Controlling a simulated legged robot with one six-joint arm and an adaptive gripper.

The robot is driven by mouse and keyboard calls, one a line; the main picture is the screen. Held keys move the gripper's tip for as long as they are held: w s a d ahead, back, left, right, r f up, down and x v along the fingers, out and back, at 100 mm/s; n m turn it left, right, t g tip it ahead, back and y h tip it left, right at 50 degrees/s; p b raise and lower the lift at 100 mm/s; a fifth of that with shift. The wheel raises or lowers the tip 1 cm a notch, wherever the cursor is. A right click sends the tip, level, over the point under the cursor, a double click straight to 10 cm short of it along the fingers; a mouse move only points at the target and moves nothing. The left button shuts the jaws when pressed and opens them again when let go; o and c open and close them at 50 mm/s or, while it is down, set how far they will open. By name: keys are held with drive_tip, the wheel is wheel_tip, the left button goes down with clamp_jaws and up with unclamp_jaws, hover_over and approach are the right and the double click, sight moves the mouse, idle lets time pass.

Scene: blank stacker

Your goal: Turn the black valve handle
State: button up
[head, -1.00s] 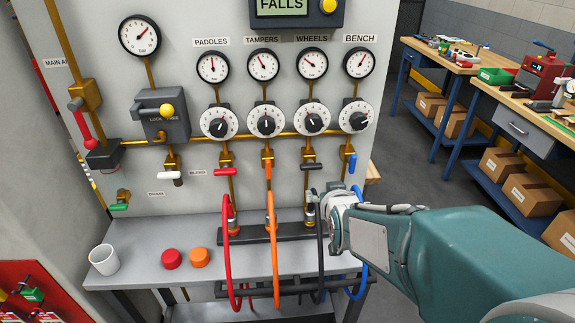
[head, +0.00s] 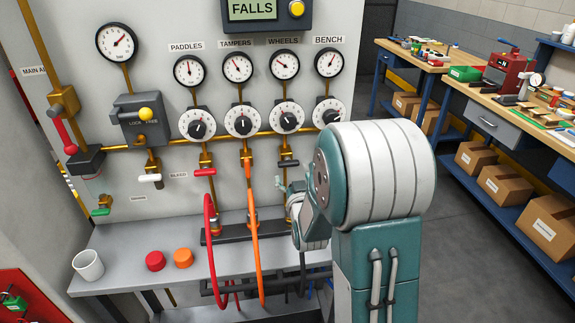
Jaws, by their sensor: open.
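The black valve handle (head: 289,163) sits level across the brass pipe under the WHEELS dial, on the grey panel. My gripper (head: 283,184) is small in view, just below the black handle and slightly left of it, in front of the WHEELS line. It looks open and empty, and I see no contact with the handle. My wrist and arm cover the lower part of this line, most of the black hose and the blue valve under BENCH.
A red handle (head: 205,172) and a red hose (head: 211,250) are to the left. An orange hose (head: 253,230) hangs close beside my gripper. A grey shelf (head: 125,235) below holds a white cup (head: 88,264), a red cap (head: 155,261) and an orange cap (head: 183,258).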

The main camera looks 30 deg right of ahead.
sight(289, 167)
drive_tip(key=x, duration=0.6)
drive_tip(key=shift+w, duration=0.1)
drive_tip(key=c, duration=0.8)
